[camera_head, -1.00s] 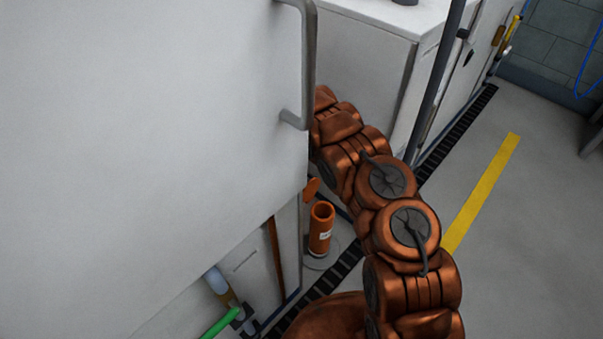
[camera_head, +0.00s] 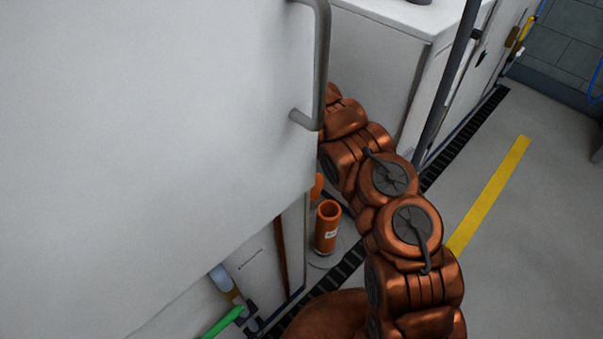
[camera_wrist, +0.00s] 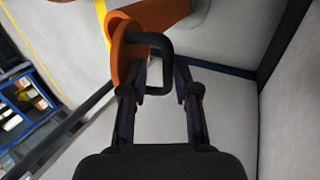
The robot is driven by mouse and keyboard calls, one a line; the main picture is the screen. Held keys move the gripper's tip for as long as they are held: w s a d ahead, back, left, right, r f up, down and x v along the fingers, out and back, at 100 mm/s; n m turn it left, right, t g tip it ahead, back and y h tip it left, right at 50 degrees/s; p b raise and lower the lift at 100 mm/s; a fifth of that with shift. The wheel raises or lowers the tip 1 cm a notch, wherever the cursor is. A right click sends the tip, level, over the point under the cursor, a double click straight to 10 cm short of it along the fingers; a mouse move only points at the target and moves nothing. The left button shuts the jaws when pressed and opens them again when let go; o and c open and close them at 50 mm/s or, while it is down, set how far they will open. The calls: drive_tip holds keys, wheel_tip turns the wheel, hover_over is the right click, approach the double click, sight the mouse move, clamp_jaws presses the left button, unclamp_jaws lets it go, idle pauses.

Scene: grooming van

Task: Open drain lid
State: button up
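The orange drain pipe (camera_head: 326,232) stands upright on the floor, with a pale label and a dark, open-looking top. An orange disc, apparently the lid (camera_head: 317,187), shows just above and behind it, partly hidden by the white panel. In the wrist view, an orange disc (camera_wrist: 126,42) carries a dark loop handle (camera_wrist: 169,62). My gripper (camera_wrist: 162,72) is open, its two fingers apart on either side of the handle's lower part. I cannot tell whether the left finger touches it. In the head view, my gripper is hidden behind the white panel.
A large white panel with a grey bar handle (camera_head: 322,70) fills the left. A black floor grate (camera_head: 465,133) runs past the pipe. A green hose end (camera_head: 222,323) is at lower left. Grey floor right of the yellow stripe (camera_head: 490,195) is clear.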

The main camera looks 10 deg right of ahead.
drive_tip(key=shift+o, duration=0.2)
drive_tip(key=shift+d, duration=0.1)
wheel_tip(320, 180, up, 10)
idle(0.7)
